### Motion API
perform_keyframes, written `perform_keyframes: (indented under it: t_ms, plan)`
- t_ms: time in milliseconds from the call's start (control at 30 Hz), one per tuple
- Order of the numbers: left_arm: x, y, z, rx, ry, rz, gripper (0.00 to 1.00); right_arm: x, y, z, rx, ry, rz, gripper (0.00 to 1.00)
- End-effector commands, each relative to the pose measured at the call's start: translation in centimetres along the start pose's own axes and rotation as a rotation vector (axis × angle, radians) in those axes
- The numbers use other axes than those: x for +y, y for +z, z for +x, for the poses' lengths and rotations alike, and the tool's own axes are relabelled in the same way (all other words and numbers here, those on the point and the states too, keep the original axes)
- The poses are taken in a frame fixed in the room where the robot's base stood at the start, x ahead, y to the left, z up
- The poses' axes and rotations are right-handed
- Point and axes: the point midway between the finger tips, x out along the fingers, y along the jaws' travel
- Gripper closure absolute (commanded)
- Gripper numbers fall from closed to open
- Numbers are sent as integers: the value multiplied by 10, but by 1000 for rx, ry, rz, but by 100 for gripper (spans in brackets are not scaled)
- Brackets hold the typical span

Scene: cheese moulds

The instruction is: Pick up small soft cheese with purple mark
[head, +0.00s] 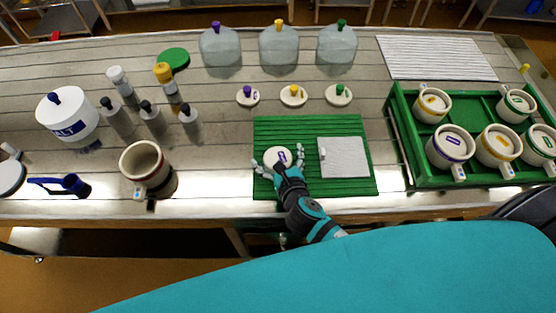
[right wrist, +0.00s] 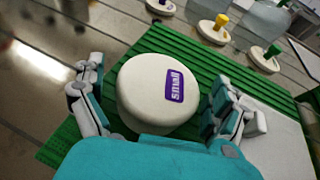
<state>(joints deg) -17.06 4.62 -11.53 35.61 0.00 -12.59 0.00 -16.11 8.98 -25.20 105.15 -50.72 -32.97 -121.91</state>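The small soft cheese (head: 274,155) is a white round with a purple mark, lying on the left part of the green ribbed mat (head: 315,124). In the right wrist view the cheese (right wrist: 145,100) fills the middle, and its purple label reads "small". My right gripper (head: 279,165) is down at the cheese from the near side. In the right wrist view the fingers of the right gripper (right wrist: 158,108) are spread, one on each side of the cheese, with a gap visible on both sides. My left gripper is out of view.
A green crate (head: 398,150) with several moulds stands at right. Knobbed discs (head: 293,96) stand behind the mat.

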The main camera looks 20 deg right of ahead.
Motion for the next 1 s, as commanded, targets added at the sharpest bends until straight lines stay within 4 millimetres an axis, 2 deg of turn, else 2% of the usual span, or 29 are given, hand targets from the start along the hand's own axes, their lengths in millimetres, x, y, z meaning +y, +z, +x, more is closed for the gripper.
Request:
perform_keyframes:
  t_ms: [67,300,433,800,1000]
  plan:
    - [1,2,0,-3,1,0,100,0,0,0,0,0,0,10]
    - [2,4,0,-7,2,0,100,0,0,0,0,0,0,42]
    - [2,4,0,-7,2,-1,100,0,0,0,0,0,0,45]
    - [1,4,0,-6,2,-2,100,0,1,-1,-1,1,0,45]
    - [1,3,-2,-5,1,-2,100,0,12,-4,-4,1,0,45]
